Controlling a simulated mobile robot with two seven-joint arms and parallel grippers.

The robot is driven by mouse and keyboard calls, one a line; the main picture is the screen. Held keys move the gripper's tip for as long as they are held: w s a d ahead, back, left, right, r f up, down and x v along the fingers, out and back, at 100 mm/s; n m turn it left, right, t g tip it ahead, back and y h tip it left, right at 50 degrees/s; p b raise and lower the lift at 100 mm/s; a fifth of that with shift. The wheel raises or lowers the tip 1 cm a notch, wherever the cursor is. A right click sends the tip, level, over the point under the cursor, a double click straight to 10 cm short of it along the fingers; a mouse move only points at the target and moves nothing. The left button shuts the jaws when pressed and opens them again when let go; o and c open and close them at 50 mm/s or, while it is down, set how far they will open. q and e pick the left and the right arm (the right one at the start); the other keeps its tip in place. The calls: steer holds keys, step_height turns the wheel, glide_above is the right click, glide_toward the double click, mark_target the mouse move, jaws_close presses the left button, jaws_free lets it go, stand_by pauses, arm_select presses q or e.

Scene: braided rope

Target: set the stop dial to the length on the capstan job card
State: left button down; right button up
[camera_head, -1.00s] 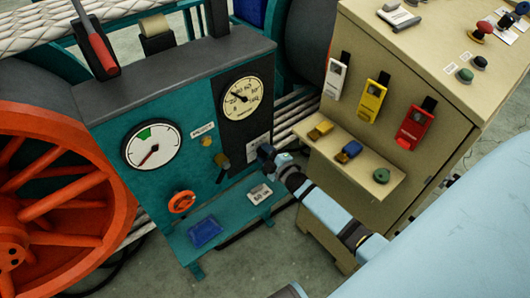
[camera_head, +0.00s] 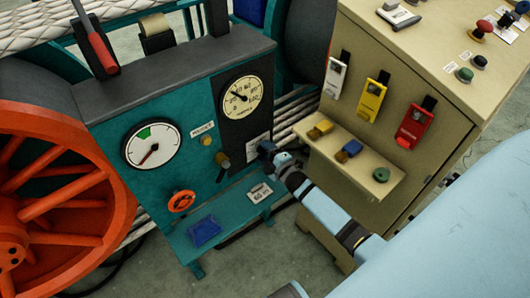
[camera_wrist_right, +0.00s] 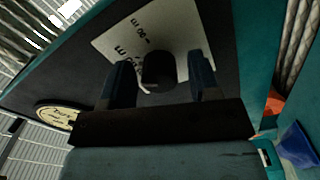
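A dark round knob (camera_wrist_right: 158,68) on a white printed plate (camera_wrist_right: 118,42) shows in the right wrist view. I take it for the stop dial; its pointer setting cannot be read. My right gripper (camera_wrist_right: 158,74) is open, one finger on each side of the knob, with a gap visible at both sides. In the head view the right gripper (camera_head: 268,152) is at the right edge of the teal and black panel (camera_head: 205,118) and hides the knob. A small white card (camera_head: 260,192) lies on the teal shelf; its print is too small to read. My left gripper is out of view.
A white gauge (camera_head: 151,145), a cream gauge (camera_head: 242,97) and an orange handwheel (camera_head: 181,201) are on the panel. A blue tray (camera_head: 205,232) is on the shelf. A beige cabinet (camera_head: 440,100) with coloured tags stands close right of the gripper. A large orange wheel (camera_head: 60,200) is at left.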

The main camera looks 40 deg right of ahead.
arm_select(q)
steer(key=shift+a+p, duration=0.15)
steer(key=shift+p, duration=0.7)
arm_select(e)
steer(key=s+d, duration=0.1)
steer(key=s, duration=1.2)
steer(key=shift+s, duration=0.4)
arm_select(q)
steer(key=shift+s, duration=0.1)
arm_select(e)
steer(key=s+a+r+m+g+y, duration=0.1)
steer(key=s+a+r+m+g, duration=0.25)
steer(key=s+a+m, duration=0.45)
steer(key=s+a+r+m+g+y, duration=0.1)
steer(key=s+a+r+m+g, duration=0.25)
steer(key=a, duration=0.75)
arm_select(q)
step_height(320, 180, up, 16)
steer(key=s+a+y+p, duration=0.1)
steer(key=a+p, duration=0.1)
steer(key=p, duration=2.2)
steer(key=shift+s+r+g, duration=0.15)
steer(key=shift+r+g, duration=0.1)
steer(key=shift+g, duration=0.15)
arm_select(e)
step_height(320, 180, up, 17)
steer(key=s, duration=0.2)
steer(key=shift+d+r+m, duration=0.15)
steer(key=shift+d+m, duration=0.2)
steer(key=shift+d, duration=0.1)
